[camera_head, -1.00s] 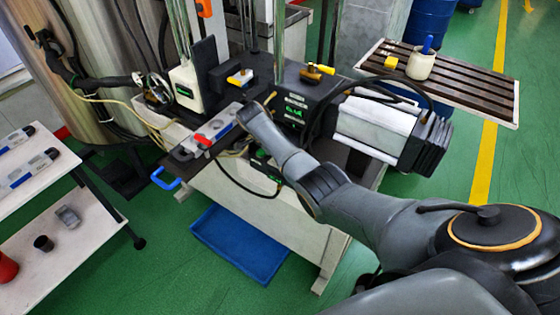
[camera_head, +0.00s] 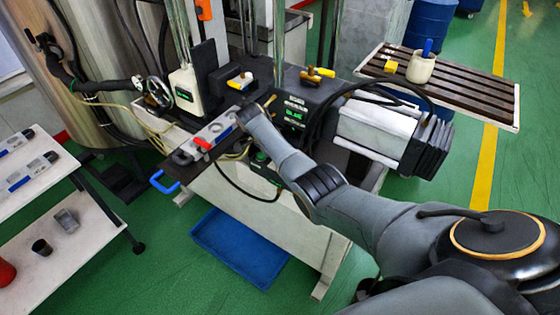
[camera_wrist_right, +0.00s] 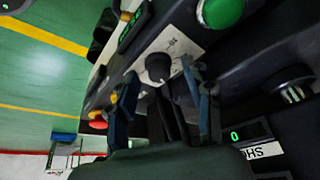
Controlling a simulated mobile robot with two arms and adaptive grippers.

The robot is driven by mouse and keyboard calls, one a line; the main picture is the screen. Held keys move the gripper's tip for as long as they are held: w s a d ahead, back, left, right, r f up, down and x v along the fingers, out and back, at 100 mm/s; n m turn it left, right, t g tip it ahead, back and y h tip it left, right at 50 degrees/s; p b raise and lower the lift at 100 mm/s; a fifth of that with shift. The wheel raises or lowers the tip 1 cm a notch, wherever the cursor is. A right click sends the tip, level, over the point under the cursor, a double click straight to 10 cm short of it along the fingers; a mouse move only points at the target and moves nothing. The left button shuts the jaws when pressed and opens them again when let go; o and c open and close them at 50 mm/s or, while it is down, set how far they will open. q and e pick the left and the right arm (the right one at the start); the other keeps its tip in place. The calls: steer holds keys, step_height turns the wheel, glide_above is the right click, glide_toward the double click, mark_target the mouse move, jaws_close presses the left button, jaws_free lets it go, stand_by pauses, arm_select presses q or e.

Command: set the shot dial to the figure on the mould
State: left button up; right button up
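A black round dial (camera_wrist_right: 158,66) sits on a white label panel in the right wrist view. My right gripper (camera_wrist_right: 162,100) is open, with one finger on each side below the dial, and appears empty. I cannot tell whether the fingers touch the dial. My left gripper is not visible.
A large green button (camera_wrist_right: 220,10) and another black knob (camera_wrist_right: 292,86) are close to the right gripper. A white table (camera_head: 25,185) with more moulds stands at left. A blue tray (camera_head: 240,247) lies on the floor. A slatted table (camera_head: 455,88) stands at back right.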

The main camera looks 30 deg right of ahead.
steer(key=v, duration=1.2)
stand_by(0.3)
